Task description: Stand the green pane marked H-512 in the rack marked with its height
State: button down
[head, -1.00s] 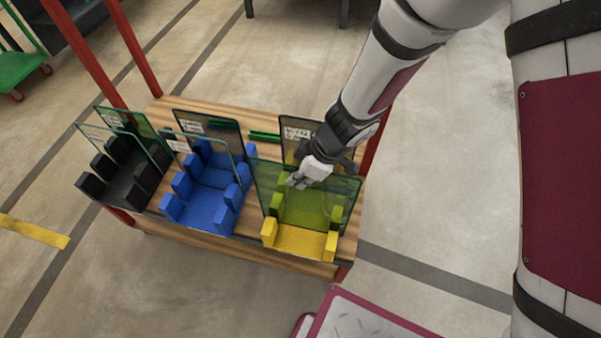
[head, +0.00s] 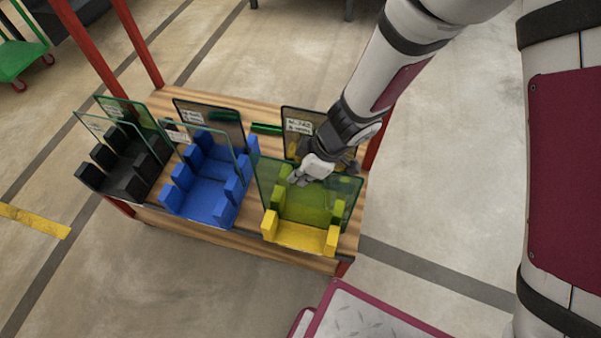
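A green-tinted pane (head: 330,196) stands upright at the yellow rack (head: 300,236), at the right of the wooden table. Whether its lower edge is seated in the rack cannot be told. My gripper (head: 297,180) is at the pane's top edge, its fingertips overlapping it in the picture. Its fingers are too small to show whether they are shut on the pane. The blue rack (head: 203,200) and the black rack (head: 118,170) stand to the left, with clear greenish panes at them. I see no readable H-512 mark.
Dark-framed panes with white labels (head: 299,126) stand behind the blue and yellow racks; their text is unreadable. A green bar-like thing (head: 267,128) lies between them on the wooden table (head: 270,97). Red posts (head: 136,42) rise at the table's corners.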

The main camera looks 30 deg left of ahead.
jog(key=shift+f+b, duration=0.4)
jog(key=shift+f, duration=0.1)
dwell(0.4)
jog(key=c, duration=1.7)
grip_release()
jog(key=v, duration=1.2)
jog(key=shift+r, duration=0.1)
jog(key=shift+r+p, duration=4.9)
jog(key=shift+p, duration=1.5)
